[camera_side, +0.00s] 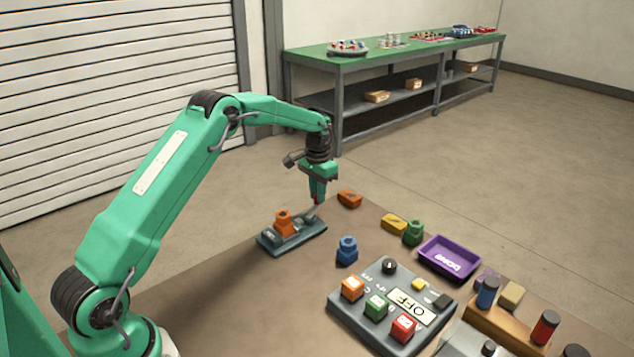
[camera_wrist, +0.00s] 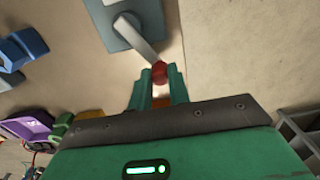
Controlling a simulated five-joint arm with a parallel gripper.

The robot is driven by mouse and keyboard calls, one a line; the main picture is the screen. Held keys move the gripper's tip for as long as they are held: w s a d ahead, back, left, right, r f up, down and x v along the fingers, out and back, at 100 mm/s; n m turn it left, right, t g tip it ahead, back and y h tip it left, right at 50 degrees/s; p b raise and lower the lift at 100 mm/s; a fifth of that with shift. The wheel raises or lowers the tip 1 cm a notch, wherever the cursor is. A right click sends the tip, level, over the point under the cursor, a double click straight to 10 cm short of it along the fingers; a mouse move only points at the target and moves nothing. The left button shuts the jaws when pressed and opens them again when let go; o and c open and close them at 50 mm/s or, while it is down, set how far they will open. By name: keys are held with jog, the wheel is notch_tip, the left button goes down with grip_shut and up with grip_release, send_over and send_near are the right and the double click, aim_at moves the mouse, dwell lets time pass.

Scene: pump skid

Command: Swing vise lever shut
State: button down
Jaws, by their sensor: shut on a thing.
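The vise (camera_side: 292,238) is a grey-blue base on the table, with an orange block (camera_side: 284,222) standing on it. Its lever (camera_wrist: 140,42) is a light grey bar with a red knob (camera_wrist: 160,73) at its end. In the wrist view the lever runs from the base (camera_wrist: 107,14) toward my gripper (camera_wrist: 160,85). My gripper, also in the side view (camera_side: 317,201), is at the vise's right end, with its green fingers shut on the red knob. The fingers partly hide the knob in the side view.
An orange-brown block (camera_side: 349,198) lies just beyond the vise. A blue piece (camera_side: 347,250) stands to its right. A yellow block (camera_side: 394,224), a green piece (camera_side: 413,232), a purple tray (camera_side: 450,257) and a button panel (camera_side: 385,330) lie further right. Table left of the vise is clear.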

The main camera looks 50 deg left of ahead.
jog(key=shift+s+a+n, duration=0.2)
jog(key=shift+a+n, duration=0.15)
jog(key=shift+n, duration=0.35)
jog(key=c, duration=1.3)
grip_release()
jog(key=shift+r, duration=0.15)
jog(key=shift+r, duration=3.8)
jog(key=shift+r, duration=0.1)
